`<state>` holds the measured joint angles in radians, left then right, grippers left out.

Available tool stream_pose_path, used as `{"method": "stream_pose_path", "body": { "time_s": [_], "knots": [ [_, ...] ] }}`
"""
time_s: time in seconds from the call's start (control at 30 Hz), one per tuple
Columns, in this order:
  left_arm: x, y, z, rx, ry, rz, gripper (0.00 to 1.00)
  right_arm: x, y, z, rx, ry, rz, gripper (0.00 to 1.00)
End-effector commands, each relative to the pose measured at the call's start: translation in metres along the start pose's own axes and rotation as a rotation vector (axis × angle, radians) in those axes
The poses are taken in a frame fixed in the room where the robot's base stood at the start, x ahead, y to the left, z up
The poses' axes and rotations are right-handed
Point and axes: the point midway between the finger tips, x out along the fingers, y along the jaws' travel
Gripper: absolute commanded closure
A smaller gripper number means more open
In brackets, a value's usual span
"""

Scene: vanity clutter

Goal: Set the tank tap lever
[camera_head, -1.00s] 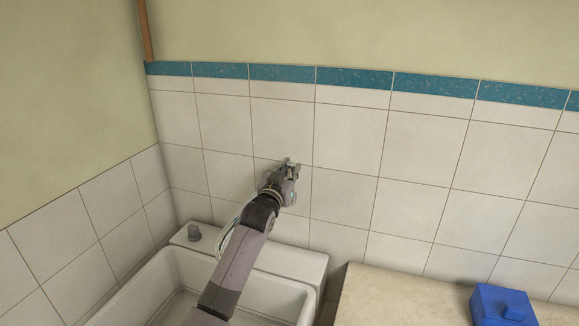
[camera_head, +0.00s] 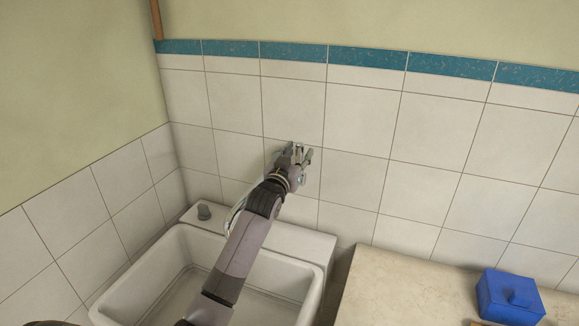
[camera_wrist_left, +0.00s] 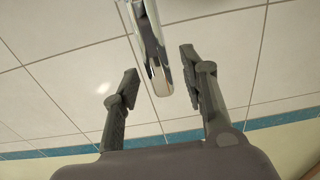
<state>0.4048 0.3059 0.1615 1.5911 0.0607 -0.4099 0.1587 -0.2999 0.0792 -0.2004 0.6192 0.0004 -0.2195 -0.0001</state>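My left gripper (camera_head: 298,152) is in front of the tiled wall, above the white sink. In the left wrist view its two dark fingers (camera_wrist_left: 159,66) stand apart. A shiny chrome bar (camera_wrist_left: 155,62), which looks like part of the tap, reaches down from the top edge between the fingertips. It seems clear of both fingers, though depth is hard to judge. In the head view, my gripper and arm largely hide the tap, and I cannot make out its lever. My right gripper is not in view.
The white sink (camera_head: 318,246) stands below my left arm, with a grey knob (camera_head: 204,212) on its back left ledge. A beige counter (camera_head: 395,290) is to the right, holding a blue lidded box (camera_head: 508,298). The tiled wall (camera_head: 350,180) is close behind the gripper.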

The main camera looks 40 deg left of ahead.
Motion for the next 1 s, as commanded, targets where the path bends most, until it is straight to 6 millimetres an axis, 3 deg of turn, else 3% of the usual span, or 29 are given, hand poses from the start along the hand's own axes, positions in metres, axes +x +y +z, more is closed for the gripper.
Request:
{"method": "stream_pose_path", "body": {
  "time_s": [0.3,0.5,1.0],
  "knots": [
    [-0.066,0.0,0.001,0.001,-0.001,0.0,0.6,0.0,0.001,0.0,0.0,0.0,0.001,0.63],
    [-0.092,0.0,0.001,0.001,-0.001,0.0,0.6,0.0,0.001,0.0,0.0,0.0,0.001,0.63],
    [-0.099,0.0,0.0,0.001,0.0,0.0,0.6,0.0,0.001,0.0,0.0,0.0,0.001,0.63]
  ]
}}
